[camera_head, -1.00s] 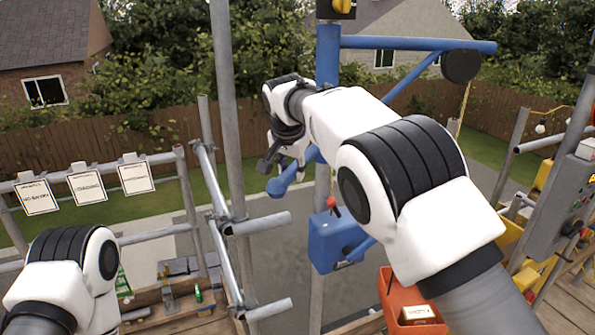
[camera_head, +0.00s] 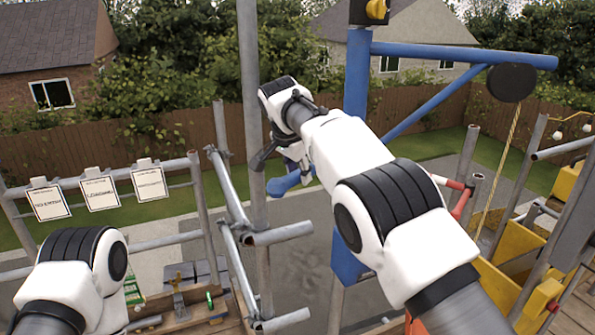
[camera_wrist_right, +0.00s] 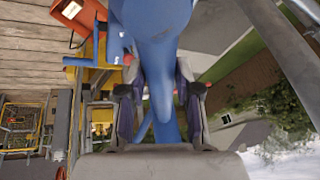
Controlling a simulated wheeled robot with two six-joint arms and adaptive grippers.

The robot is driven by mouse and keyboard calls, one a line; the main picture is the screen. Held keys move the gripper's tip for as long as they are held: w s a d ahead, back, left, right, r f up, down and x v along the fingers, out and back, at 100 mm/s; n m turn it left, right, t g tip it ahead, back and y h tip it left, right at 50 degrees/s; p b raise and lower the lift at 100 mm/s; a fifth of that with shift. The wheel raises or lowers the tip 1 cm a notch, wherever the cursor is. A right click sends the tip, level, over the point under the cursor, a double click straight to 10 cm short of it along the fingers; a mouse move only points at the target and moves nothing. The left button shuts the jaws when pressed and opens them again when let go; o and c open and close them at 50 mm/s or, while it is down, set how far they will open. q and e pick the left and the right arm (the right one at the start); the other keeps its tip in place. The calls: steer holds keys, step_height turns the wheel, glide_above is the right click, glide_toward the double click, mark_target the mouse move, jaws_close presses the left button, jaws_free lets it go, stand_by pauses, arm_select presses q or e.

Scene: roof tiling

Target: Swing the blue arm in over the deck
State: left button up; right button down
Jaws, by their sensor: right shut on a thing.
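The blue arm (camera_head: 460,54) reaches right from the top of a blue post (camera_head: 357,75), with a diagonal brace below it. A black disc (camera_head: 511,82) hangs near its outer end, with a rope running down. My right gripper (camera_head: 281,165) is beside a blue rounded lever end (camera_head: 284,184), left of the post. In the right wrist view the two fingers of the right gripper (camera_wrist_right: 158,100) close on the blue lever (camera_wrist_right: 158,60) from both sides. My left arm shows at lower left; its gripper is out of view.
Grey scaffold tubes (camera_head: 253,110) stand left of my right arm. White tags (camera_head: 100,190) hang on the left rail. Yellow bins (camera_head: 500,290) and wooden deck boards (camera_head: 570,310) are at right. An orange box (camera_wrist_right: 78,15) shows in the wrist view.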

steer(key=shift+w+r, duration=0.15)
steer(key=shift+r, duration=0.1)
steer(key=c, duration=0.8)
jaws_free()
steer(key=shift+w+f, duration=0.25)
steer(key=v, duration=0.7)
steer(key=shift+s+r, duration=0.15)
steer(key=shift+r, duration=0.05)
